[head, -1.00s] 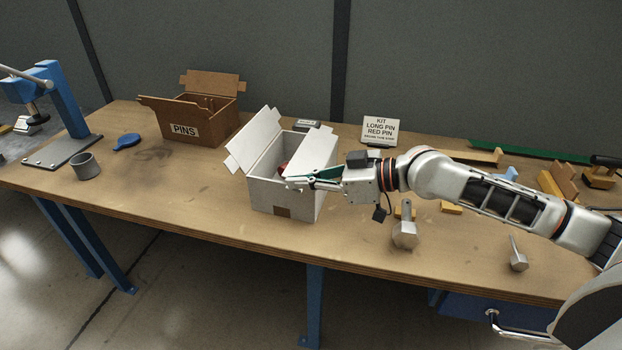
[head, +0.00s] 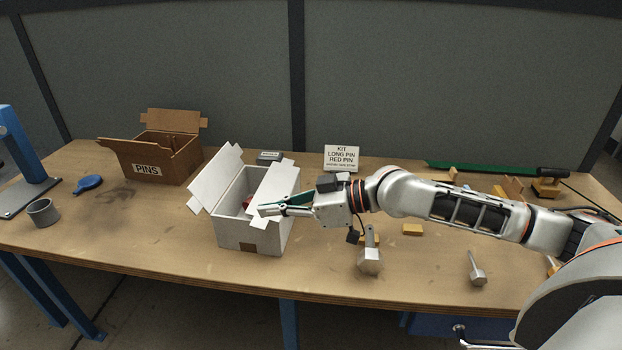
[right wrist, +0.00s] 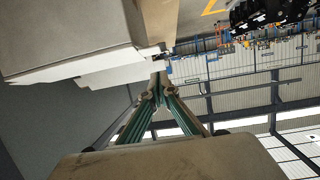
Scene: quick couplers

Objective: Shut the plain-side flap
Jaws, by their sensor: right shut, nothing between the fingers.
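A white open box (head: 230,232) stands on the workbench in the head view, with a brown patch on its front. Its left flap (head: 214,180) stands up and leans outward. Its right flap (head: 274,184) slants over the right part of the opening. A red item (head: 247,201) shows inside, partly hidden. My right gripper (head: 262,209) is shut and empty at the front right of the box, by the right flap's lower end; I cannot tell if it touches. In the right wrist view the fingertips (right wrist: 158,82) are together beside pale panels (right wrist: 75,40). My left gripper is out of view.
A brown PINS box (head: 160,155) stands at the back left. A kit sign (head: 341,158) stands behind my right arm. A grey cup (head: 43,212), a blue item (head: 88,184) and a metal hex-headed part (head: 370,260) lie around. The bench front is mostly clear.

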